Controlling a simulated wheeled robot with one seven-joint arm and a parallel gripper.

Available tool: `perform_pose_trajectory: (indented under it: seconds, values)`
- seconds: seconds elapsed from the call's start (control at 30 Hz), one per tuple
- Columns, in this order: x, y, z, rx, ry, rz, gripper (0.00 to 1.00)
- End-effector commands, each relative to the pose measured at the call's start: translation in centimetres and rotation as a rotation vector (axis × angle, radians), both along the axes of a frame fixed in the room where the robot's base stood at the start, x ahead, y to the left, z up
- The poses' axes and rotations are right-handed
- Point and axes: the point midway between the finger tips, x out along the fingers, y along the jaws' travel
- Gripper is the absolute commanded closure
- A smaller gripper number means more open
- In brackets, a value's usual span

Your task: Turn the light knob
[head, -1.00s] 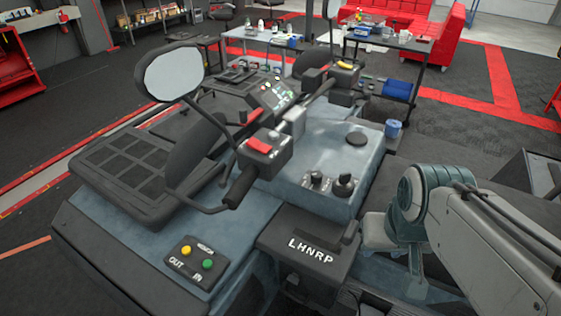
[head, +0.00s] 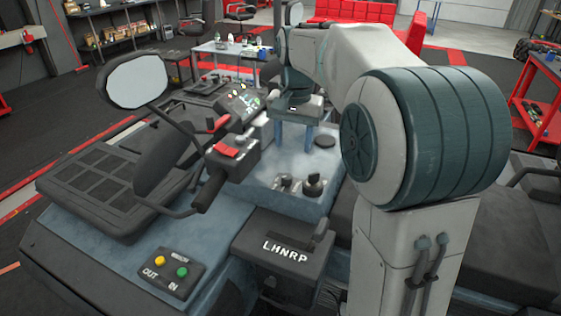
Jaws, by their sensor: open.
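Two black knobs stand on the blue-grey console (head: 262,172): a smaller left knob (head: 286,181) and a larger right knob (head: 313,185). I cannot tell which one is the light knob, as their markings are too small to read. My gripper (head: 294,143) points down over the console, farther back than both knobs and apart from them. Its two blue-grey fingers are spread, with nothing seen between them. Whether the fingertips touch the console top is hard to tell.
A flat round black cap (head: 324,141) is just right of my gripper. The handlebar grip (head: 210,190), red switch box (head: 232,154) and mirror (head: 137,81) stand to the left. The LHNRP shifter box (head: 284,250) and winch button box (head: 171,272) are in front.

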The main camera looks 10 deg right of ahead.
Motion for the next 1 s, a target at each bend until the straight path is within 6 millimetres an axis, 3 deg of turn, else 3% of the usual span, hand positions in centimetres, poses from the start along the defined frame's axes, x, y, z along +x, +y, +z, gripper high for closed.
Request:
perform_pose_trajectory:
  seconds: [0.03, 0.2, 0.47, 1.0]
  values:
    - [1.6, 0.0, -0.3, 0.000, 0.014, -0.029, 0.49]
    - [4.6, 0.0, -0.4, 0.001, 0.048, -0.103, 0.49]
    - [5.5, 0.1, -1.6, -0.002, 0.061, -0.133, 0.49]
    - [5.4, 0.0, -11.9, -0.002, 0.061, -0.131, 0.49]
